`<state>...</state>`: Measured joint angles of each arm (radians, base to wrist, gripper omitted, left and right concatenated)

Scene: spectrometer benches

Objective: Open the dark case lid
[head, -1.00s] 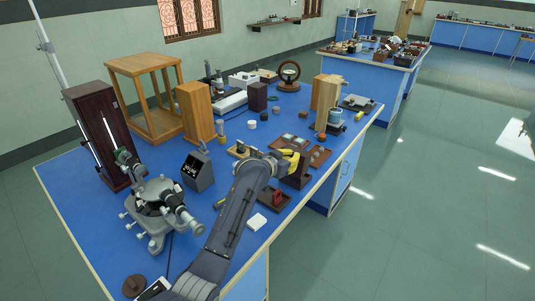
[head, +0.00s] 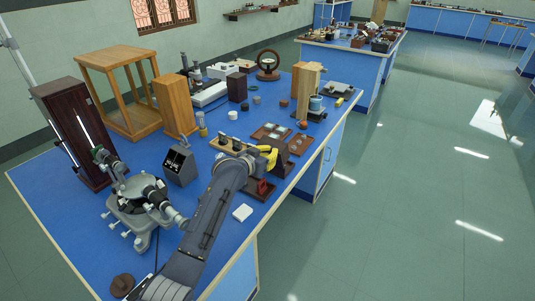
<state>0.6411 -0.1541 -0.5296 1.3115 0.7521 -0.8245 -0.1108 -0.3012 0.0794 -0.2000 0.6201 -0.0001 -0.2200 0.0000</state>
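The dark brown case stands near the right edge of the blue bench, with its shallow base (head: 266,193) flat on the top and a small red item inside. Its dark lid (head: 284,162) stands raised, roughly upright, at the base's far right side. My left gripper (head: 269,157) has yellow fingers and is close beside the lid's upper left part, covering some of it. I cannot tell whether the fingers touch the lid, or how far apart they are. My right gripper is not in view.
A spectrometer (head: 147,205) stands left of my arm, near a small black meter (head: 181,164). A wooden board (head: 232,146) and a brown tray (head: 270,132) lie behind the gripper. A white card (head: 242,212) lies in front of the case. Floor is clear on the right.

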